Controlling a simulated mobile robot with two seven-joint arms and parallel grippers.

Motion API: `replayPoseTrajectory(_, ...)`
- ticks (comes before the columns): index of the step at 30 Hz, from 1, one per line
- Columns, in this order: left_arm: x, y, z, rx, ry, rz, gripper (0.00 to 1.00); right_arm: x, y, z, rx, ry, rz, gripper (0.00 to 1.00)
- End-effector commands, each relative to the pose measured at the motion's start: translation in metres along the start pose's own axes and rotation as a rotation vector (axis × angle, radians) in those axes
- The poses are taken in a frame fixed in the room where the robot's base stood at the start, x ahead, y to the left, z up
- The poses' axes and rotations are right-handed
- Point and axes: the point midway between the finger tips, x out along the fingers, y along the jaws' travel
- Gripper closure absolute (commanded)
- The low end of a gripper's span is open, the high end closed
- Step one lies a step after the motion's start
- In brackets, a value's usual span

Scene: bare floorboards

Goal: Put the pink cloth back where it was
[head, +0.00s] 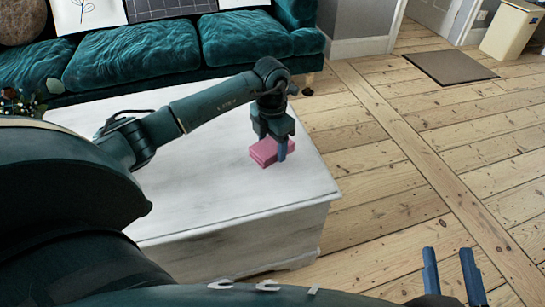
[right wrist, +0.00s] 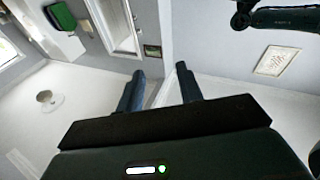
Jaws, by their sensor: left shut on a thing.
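The pink cloth (head: 263,151) is a small folded pad at the right part of the white table (head: 215,192), near its right edge. My left gripper (head: 282,150) points down at the cloth and is shut on its right side. The cloth is at the tabletop; whether it is lifted slightly I cannot tell. My right gripper (head: 450,272) is at the lower right of the head view, over the floor, with its fingers apart and nothing between them. In the right wrist view its two fingers (right wrist: 160,88) are also apart and empty.
A teal sofa (head: 135,55) stands behind the table. A dark mat (head: 450,67) lies on the floorboards, and a cream bin (head: 512,30) stands at the far right. A plant (head: 25,100) is at the table's left. The tabletop around the cloth is clear.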

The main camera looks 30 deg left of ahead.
Motion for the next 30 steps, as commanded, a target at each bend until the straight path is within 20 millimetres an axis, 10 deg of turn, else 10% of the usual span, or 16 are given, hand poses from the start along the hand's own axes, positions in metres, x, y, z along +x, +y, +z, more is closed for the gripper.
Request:
replayPoseTrajectory(6,0.038,0.000,-0.001,-0.001,0.002,-0.001,0.65,0.002,-0.002,0.004,0.031,0.017,-0.007,0.64)
replayPoseTrajectory(18,0.042,0.000,0.000,-0.001,0.001,0.001,0.65,0.002,-0.001,-0.002,0.033,0.031,-0.011,0.64)
replayPoseTrajectory(19,0.042,0.000,0.000,0.000,0.001,0.000,0.39,0.002,-0.001,-0.003,0.033,0.031,-0.011,0.64)
replayPoseTrajectory(30,0.041,0.000,-0.001,-0.001,0.001,0.000,0.19,0.002,-0.001,0.000,0.034,0.024,-0.012,0.64)
